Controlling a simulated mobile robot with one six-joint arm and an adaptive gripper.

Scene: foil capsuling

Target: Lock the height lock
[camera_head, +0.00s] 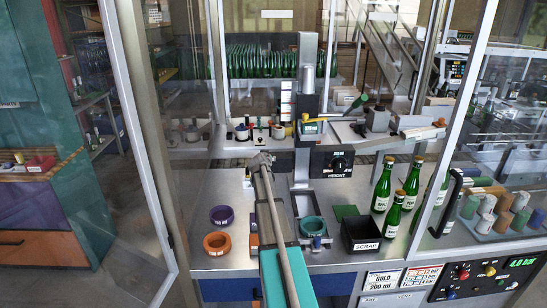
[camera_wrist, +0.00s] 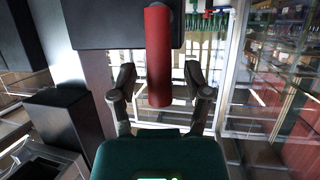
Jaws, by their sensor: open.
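The machine column (camera_head: 304,110) carries a head with a black HEIGHT panel and knob (camera_head: 338,163). In the wrist view a red cylindrical handle (camera_wrist: 158,40) hangs from a dark block (camera_wrist: 105,25), lying between my spread fingers. It is probably the height lock; I cannot pick it out in the head view. My gripper (camera_wrist: 160,82) is open, a finger on each side of the red handle with visible gaps. In the head view my gripper (camera_head: 260,162) is left of the column, and its fingers are hard to make out.
Several green bottles (camera_head: 392,200) and a black SCRAP bin (camera_head: 361,234) stand on the right of the worktop. Purple (camera_head: 222,215) and orange (camera_head: 217,243) rings lie on the left. Glass-panelled frames flank the cell.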

